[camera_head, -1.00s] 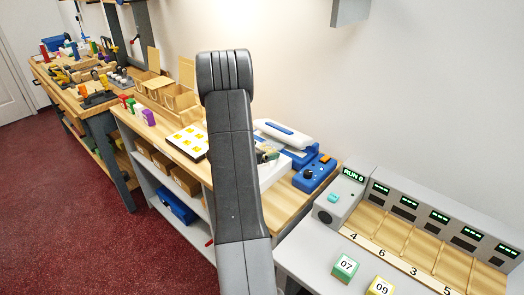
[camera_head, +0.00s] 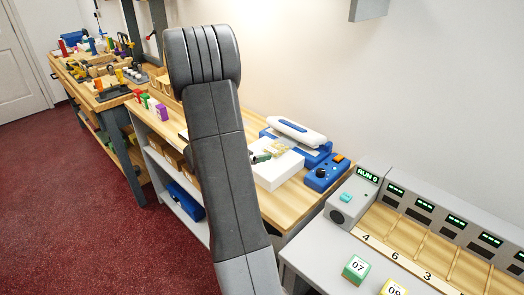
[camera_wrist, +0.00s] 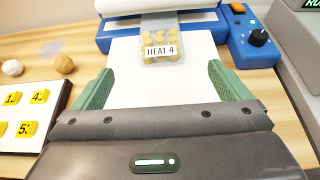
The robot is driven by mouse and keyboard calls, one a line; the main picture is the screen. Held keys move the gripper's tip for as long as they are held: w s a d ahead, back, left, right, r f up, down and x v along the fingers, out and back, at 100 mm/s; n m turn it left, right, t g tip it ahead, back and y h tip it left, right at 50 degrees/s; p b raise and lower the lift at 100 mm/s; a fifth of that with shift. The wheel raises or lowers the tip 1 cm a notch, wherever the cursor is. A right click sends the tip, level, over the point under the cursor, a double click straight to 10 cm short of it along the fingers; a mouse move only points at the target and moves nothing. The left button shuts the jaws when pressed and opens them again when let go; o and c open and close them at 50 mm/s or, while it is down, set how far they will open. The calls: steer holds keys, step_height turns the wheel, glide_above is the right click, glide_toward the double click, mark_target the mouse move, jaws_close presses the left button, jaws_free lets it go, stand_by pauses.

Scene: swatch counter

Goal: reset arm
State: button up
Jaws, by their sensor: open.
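My gripper (camera_wrist: 160,88) is open in the wrist view, with its two green fingers set wide apart over a white surface. Nothing shows between the fingers. A clear packet (camera_wrist: 148,58) of tan pieces labelled "HEAT 4" lies beyond the fingertips, its far end against a blue device with a white bar (camera_wrist: 160,5). In the head view, my raised dark arm (camera_head: 222,150) covers the middle. A bit of green beside the white box (camera_head: 278,172) may be a finger; the rest of the gripper is hidden.
The blue device (camera_head: 318,152) stands at the back of the wooden counter, beside a blue control box with a knob (camera_head: 325,175). A grey sorter (camera_head: 349,195) reading "RUN 0" is at right, with cubes "07" (camera_head: 356,268) and "09" in front. Red floor (camera_head: 80,190) is clear at left.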

mark_target(275, 147)
steer(key=shift+v, duration=0.8)
steer(key=p+x, duration=0.2)
steer(key=x, duration=1.2)
steer(key=shift+r, duration=0.2)
